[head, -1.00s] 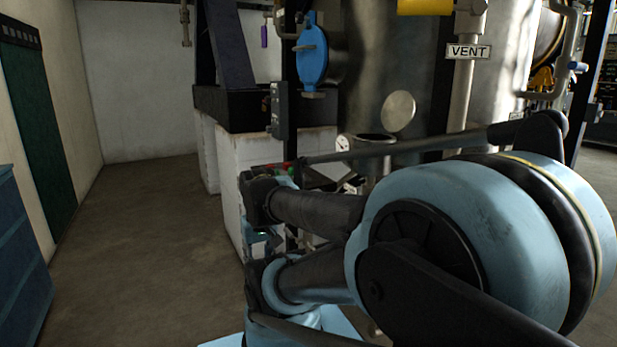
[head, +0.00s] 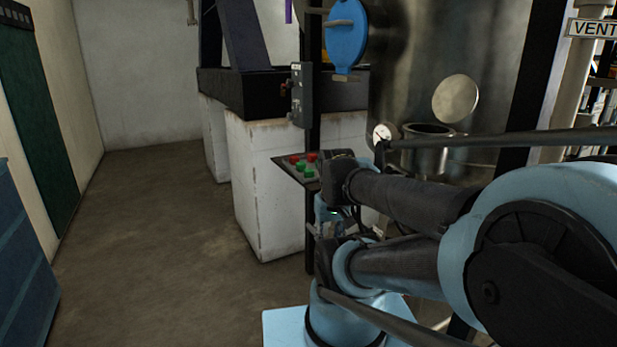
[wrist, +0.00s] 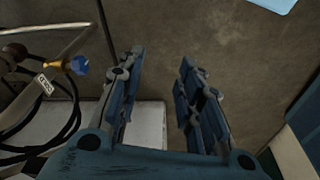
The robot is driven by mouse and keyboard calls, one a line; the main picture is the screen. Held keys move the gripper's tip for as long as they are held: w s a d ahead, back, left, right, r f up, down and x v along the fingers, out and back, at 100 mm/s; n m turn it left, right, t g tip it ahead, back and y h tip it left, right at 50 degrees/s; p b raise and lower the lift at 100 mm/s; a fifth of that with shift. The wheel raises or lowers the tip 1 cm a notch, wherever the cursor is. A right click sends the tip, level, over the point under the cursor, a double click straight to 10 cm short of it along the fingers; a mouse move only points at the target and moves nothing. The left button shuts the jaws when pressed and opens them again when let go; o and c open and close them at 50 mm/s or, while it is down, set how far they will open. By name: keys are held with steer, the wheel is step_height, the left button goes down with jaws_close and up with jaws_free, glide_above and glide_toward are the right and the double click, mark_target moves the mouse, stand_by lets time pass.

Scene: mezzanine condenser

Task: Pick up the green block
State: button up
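Small green and red pieces sit on a dark, narrow shelf (head: 283,166) in the middle of the head view. One green piece (head: 308,173) is at the front, with another green piece (head: 301,165) just behind it. They are too small to tell whether each is a block or a button. My gripper (wrist: 162,57) is open and empty in the wrist view, with bare floor beyond its fingers. No green block shows in the wrist view. In the head view my arm hides the shelf's right end, and I cannot make out the gripper there.
A white plinth (head: 268,195) stands behind the shelf. A dark control box (head: 301,95) hangs above it. A steel vessel with an open round port (head: 430,131) is at the right. A blue cabinet (head: 22,245) stands at the left edge. The floor (head: 150,240) between is clear.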

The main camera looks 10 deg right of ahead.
steer(key=w+r+m+g, duration=0.2)
steer(key=w+r+m, duration=1.1)
steer(key=w+r, duration=1.05)
steer(key=m, duration=0.4)
glide_above(309, 170)
steer(key=f, duration=1)
steer(key=shift+w+a+f, duration=0.15)
steer(key=shift+w+f, duration=0.05)
steer(key=shift+f, duration=0.2)
steer(key=shift+s+f, duration=0.1)
steer(key=shift+f, duration=2.55)
steer(key=shift+c, duration=0.3)
steer(key=c, duration=0.6)
